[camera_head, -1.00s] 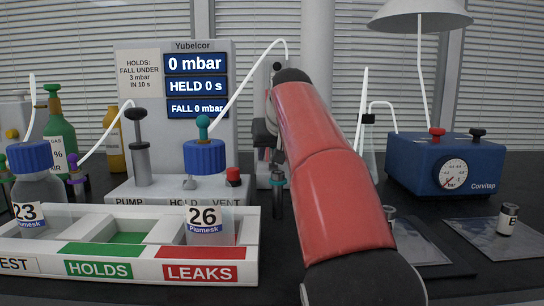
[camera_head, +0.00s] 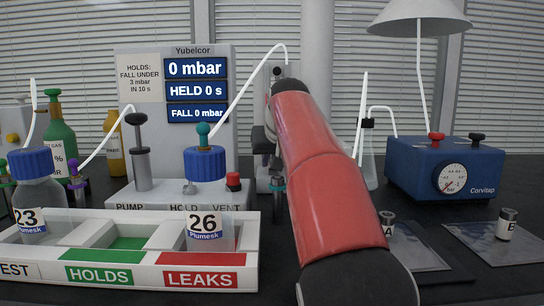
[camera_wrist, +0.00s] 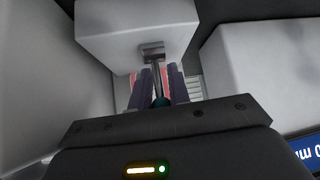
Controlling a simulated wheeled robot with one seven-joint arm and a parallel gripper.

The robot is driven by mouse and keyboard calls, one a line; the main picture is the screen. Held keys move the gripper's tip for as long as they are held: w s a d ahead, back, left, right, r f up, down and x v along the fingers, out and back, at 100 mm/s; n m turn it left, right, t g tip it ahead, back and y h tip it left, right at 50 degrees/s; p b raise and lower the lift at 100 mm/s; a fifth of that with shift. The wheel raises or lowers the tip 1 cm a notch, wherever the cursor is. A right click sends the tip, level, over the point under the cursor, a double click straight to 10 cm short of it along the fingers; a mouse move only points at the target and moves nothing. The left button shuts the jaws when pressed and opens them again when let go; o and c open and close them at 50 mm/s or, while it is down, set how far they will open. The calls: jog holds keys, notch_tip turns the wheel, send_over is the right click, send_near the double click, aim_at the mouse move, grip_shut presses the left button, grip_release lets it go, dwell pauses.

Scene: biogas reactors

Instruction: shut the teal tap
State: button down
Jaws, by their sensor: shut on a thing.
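In the wrist view my gripper (camera_wrist: 159,82) has its two purple-grey fingers closed on either side of a thin metal stem. A teal end, which I take to be the teal tap (camera_wrist: 159,102), shows low between the fingers, close to the palm. The stem runs up into a slot in a pale grey block (camera_wrist: 138,35). In the head view a small teal piece (camera_head: 277,184) shows just left of my red arm, by a grey stand. My arm hides most of the gripper there, and the tap's exact angle is unclear.
The grey Yubelcor unit (camera_head: 150,80) stands left of my arm, with bottle 26 (camera_head: 205,165) before it, topped by another teal fitting. A white tray (camera_head: 90,275) lies in front. The blue pump (camera_head: 420,175) and vials are at the right.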

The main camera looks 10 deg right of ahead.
jog(key=p, duration=0.1)
jog(key=g+p, duration=0.1)
jog(key=p, duration=0.1)
jog(key=shift+w+r, duration=0.15)
jog(key=shift+r, duration=0.1)
jog(key=shift+f+p, duration=0.3)
jog(key=c, duration=1.3)
grip_release()
jog(key=v, duration=0.6)
jog(key=shift+d+r+p, duration=0.1)
jog(key=shift+r+p, duration=0.1)
jog(key=shift+p, duration=0.1)
jog(key=shift+s+r, duration=0.45)
jog(key=shift+r, duration=0.05)
